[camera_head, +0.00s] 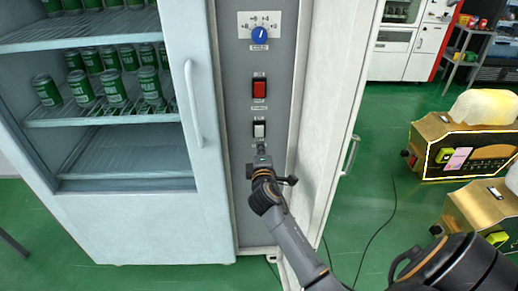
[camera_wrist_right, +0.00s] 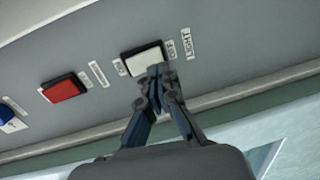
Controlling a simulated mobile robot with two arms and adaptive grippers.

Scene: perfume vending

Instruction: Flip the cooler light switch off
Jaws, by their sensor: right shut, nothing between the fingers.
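The cooler's grey control panel (camera_head: 240,190) carries a white light switch (camera_head: 259,129) below a red rocker switch (camera_head: 259,88) and a blue dial (camera_head: 260,36). In the right wrist view the white switch (camera_wrist_right: 143,59) sits beside a "LIGHT" label (camera_wrist_right: 187,45), with the red switch (camera_wrist_right: 63,90) to its left. My right gripper (camera_head: 261,150) is just below the white switch. In the wrist view its closed fingertips (camera_wrist_right: 158,72) overlap the switch's lower right edge; I cannot tell whether they touch. Nothing is between them. My left gripper is not in view.
The cooler's glass door with a white handle (camera_head: 193,105) stands left of the panel, with green cans (camera_head: 80,88) on shelves behind. An open white panel door (camera_head: 333,110) is at the right. A black cable lies on the green floor.

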